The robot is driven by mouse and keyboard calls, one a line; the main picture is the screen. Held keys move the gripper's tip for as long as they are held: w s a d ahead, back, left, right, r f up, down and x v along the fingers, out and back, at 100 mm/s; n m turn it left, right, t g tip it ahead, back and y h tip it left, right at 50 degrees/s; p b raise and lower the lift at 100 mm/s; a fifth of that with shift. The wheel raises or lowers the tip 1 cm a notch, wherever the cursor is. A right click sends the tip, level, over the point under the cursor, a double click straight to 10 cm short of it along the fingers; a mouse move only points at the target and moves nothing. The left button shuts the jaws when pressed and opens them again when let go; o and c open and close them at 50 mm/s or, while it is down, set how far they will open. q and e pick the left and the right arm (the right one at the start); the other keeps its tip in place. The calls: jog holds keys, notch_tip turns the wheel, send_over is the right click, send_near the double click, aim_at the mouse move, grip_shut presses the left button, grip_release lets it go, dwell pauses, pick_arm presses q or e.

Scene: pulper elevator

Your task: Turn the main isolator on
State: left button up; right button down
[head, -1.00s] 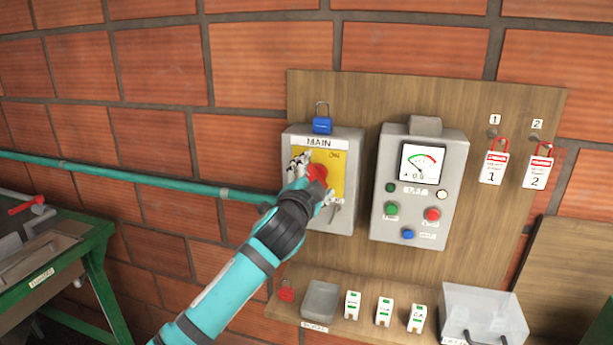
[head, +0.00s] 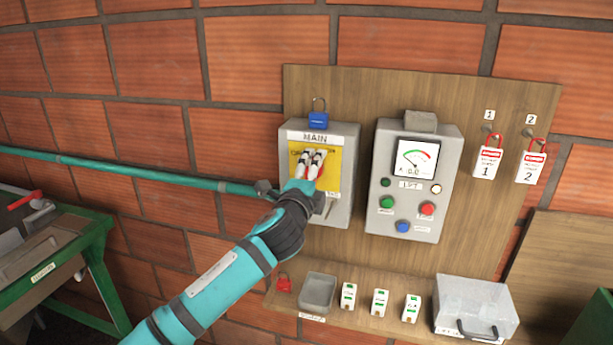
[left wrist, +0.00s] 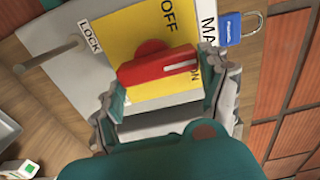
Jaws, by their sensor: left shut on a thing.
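The main isolator is a grey box (head: 342,212) on the wooden board, with a yellow plate (head: 334,160) under a MAIN label. Its red rotary handle (left wrist: 155,69) shows in the left wrist view, with its white mark at the end towards the MAIN label, beside the partly covered ON lettering. OFF stands clear of the handle. My left gripper (head: 312,158) is shut on the handle, its fingers either side of it in the left wrist view (left wrist: 163,85). In the head view the fingers hide most of the handle. My right gripper is not in view.
A blue padlock (head: 318,119) sits on top of the isolator. The LIFT control box (head: 408,223) with a gauge and buttons stands close to the right. Tags with red padlocks (head: 487,160) hang further right. A shelf below holds a grey tray (head: 318,289) and several small blocks.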

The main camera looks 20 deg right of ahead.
pick_arm(q)
jog(key=shift+w+a+r, duration=0.1)
jog(key=shift+r, duration=0.4)
jog(key=o, duration=1.1)
jog(key=shift+f, duration=0.25)
jog(key=v, duration=1.3)
jog(key=shift+a, duration=0.2)
